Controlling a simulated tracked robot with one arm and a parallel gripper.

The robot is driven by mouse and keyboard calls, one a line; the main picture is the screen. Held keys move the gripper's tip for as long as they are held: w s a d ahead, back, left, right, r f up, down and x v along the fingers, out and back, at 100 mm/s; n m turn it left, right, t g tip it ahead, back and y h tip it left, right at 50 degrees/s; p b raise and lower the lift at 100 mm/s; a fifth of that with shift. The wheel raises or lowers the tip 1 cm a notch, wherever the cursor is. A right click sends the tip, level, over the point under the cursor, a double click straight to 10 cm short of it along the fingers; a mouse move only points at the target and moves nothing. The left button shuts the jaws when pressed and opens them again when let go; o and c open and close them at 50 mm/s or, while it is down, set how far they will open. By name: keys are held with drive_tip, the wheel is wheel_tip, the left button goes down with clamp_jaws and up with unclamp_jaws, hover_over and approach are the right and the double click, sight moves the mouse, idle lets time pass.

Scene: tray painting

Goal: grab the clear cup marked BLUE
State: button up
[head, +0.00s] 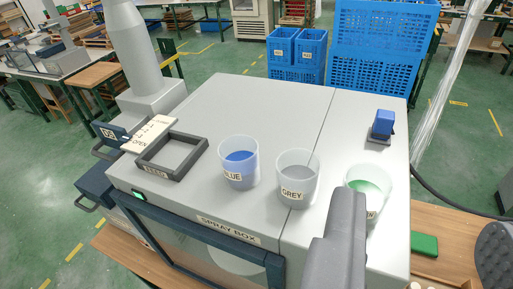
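The clear cup marked BLUE (239,170) stands upright on the spray box top, with blue content inside and its label facing me. The clear cup marked GREY (296,186) stands just right of it, with a small space between. A third clear cup with green content (369,187) stands further right, its label partly hidden by my gripper. My gripper (420,212) shows at the lower right as two dark grey fingers spread wide apart, with nothing held between them. It is to the right of the BLUE cup and apart from it.
The spray box (270,115) has clear room behind the cups. A dark square frame (171,158) and a white OPEN sign (150,134) lie left of the BLUE cup. A blue-topped device (382,124) stands back right. A green block (424,245) lies at lower right. Blue crates (375,45) stand behind.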

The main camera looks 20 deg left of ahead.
drive_tip(key=shift+w+d, duration=0.1)
drive_tip(key=shift+d, duration=0.25)
drive_tip(key=o, duration=0.7)
drive_tip(key=w+a+f+n+y+p, duration=0.2)
drive_tip(key=w+a+f+p, duration=0.2)
drive_tip(key=w+a+f, duration=0.2)
drive_tip(key=w+f, duration=0.1)
drive_tip(key=w, duration=0.1)
drive_tip(key=shift+w+a+f+g+y, duration=0.15)
drive_tip(key=shift+w+f+g+y, duration=0.15)
drive_tip(key=shift+f+g, duration=0.1)
drive_tip(key=n+y+p, duration=0.2)
drive_tip(key=p, duration=0.1)
approach(241, 148)
drive_tip(key=shift+g, duration=0.4)
drive_tip(key=shift+r+p+x, duration=0.15)
drive_tip(key=shift+p+x, duration=0.65)
drive_tip(key=shift+x, duration=1.4)
drive_tip(key=shift+r+p+x, duration=0.2)
drive_tip(key=shift+p+x, duration=0.6)
drive_tip(key=shift+x, duration=1.4)
